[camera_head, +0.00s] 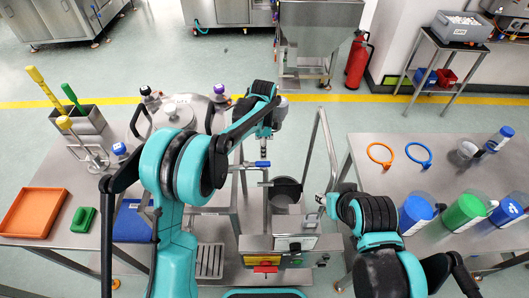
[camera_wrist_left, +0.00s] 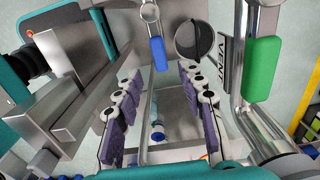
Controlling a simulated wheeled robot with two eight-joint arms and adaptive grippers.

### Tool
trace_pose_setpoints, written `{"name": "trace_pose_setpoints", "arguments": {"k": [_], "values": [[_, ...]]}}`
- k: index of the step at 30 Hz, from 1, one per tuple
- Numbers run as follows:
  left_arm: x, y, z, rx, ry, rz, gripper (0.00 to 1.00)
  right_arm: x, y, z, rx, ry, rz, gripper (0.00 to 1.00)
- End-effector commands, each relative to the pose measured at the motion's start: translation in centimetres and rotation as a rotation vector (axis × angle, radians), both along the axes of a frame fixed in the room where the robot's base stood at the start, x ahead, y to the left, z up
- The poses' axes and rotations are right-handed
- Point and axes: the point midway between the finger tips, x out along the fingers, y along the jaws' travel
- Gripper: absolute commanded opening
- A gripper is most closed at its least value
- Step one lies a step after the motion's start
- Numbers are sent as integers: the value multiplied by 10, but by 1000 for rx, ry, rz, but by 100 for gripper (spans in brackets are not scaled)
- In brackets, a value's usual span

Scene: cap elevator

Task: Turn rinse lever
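A short lever with a blue grip (camera_head: 262,164) sticks out over the middle of the steel station in the head view; whether it is the rinse lever is not readable. My left gripper (camera_head: 264,132) hangs just above it in the head view. In the left wrist view the two fingers with purple pads (camera_wrist_left: 160,75) are spread and empty. The blue grip (camera_wrist_left: 157,52) shows just past the fingertips, with no visible contact. A green handle (camera_wrist_left: 262,68) is at the right, next to a VENT label. My right gripper (camera_head: 322,201) is partly hidden by its arm.
A round-lidded vessel (camera_head: 176,114) is at the left. The right table (camera_head: 385,178) holds rings and coloured-capped bottles. A fire extinguisher (camera_head: 357,62) stands farther back.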

Motion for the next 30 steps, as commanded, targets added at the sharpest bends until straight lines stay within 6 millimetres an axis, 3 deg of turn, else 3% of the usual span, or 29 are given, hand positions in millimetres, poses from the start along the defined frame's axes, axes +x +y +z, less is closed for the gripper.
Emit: {"name": "trace_pose_setpoints", "arguments": {"k": [15,26,30], "values": [[1,0,-72,1,2,-5,40,0,0,-22,0,0,0,40],[0,0,-78,1,2,-4,40,0,0,-22,0,0,0,40],[0,0,-78,1,2,-4,8,0,0,-22,0,0,0,40]]}}
